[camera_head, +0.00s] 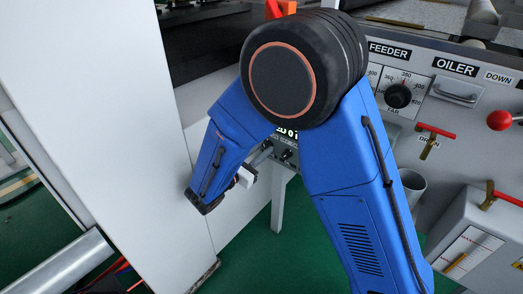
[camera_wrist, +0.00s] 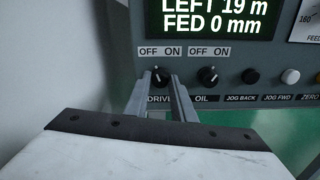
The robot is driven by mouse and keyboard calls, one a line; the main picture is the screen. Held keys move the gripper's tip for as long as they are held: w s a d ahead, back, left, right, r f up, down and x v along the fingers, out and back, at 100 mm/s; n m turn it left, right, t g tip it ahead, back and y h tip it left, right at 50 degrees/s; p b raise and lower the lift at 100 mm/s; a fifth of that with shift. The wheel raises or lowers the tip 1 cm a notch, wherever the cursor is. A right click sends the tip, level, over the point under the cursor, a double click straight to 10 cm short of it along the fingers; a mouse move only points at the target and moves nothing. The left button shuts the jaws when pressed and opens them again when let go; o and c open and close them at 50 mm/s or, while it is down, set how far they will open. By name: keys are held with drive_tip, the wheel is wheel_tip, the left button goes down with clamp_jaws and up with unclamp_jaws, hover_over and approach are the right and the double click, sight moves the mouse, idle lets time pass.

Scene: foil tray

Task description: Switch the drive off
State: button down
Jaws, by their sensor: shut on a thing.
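The drive switch (camera_wrist: 160,75) is a black rotary knob on the grey control panel (camera_wrist: 120,45), with OFF and ON labels above it and DRIVE below. In the wrist view my gripper (camera_wrist: 160,78) has one finger on each side of this knob and is shut on it. Its white pointer mark is small, and I cannot tell surely which label it points to.
The oil knob (camera_wrist: 208,76) is close to the right of my fingers. Beyond it are a black jog back button (camera_wrist: 251,76) and a white jog forward button (camera_wrist: 290,76). The display (camera_wrist: 210,18) above reads LEFT 19 m, FED 0 mm. A white cabinet wall (camera_head: 100,90) stands at left.

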drive_tip(key=shift+n, duration=0.9)
drive_tip(key=c, duration=2.5)
unclamp_jaws()
drive_tip(key=shift+c, duration=0.2)
clamp_jaws()
drive_tip(key=o, duration=1.1)
unclamp_jaws()
drive_tip(key=shift+c, duration=0.2)
drive_tip(key=shift+s+a, duration=0.1)
drive_tip(key=v, duration=1.7)
drive_tip(key=shift+s+a+f, duration=0.1)
